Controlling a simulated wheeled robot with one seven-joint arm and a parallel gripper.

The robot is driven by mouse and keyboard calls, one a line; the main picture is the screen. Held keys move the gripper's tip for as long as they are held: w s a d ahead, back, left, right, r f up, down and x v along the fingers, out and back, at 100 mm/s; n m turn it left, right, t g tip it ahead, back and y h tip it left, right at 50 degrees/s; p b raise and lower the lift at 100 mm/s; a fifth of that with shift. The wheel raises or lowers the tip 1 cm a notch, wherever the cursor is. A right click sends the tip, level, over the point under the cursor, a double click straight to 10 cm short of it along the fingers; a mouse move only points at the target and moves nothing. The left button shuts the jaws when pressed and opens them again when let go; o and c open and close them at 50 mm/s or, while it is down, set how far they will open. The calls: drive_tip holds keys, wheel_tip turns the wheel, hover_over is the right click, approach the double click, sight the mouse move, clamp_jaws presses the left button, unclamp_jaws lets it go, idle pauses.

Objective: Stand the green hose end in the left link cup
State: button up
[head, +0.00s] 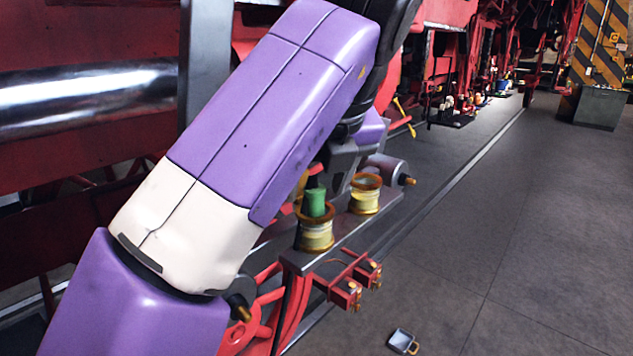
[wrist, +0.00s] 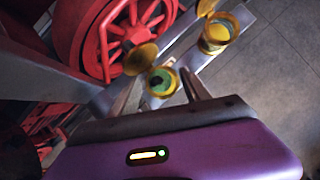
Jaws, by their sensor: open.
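The green hose end (head: 315,202) stands upright in the nearer, left one of two brass-rimmed, pale yellow cups (head: 316,237) in the head view. Its lower part is hidden inside the cup. In the wrist view, the green hose end (wrist: 160,83) shows as a ring with a dark centre inside the cup's rim. The other cup (head: 364,200) stands farther right and looks empty; it also shows in the wrist view (wrist: 216,34). My gripper (wrist: 162,88) is open, its fingers apart on either side of the hose end in that view. I cannot tell whether they touch it.
The cups stand on a narrow grey metal ledge (head: 340,238). Red valve blocks (head: 346,293) hang below it. A grey cylinder with a brass tip (head: 388,169) lies behind the cups. A small tray-like item (head: 402,341) lies on the floor, which is clear at right.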

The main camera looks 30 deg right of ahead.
drive_tip(key=p+v, duration=0.3)
drive_tip(key=v, duration=0.4)
drive_tip(key=shift+s+r, duration=0.15)
drive_tip(key=shift+r, duration=0.25)
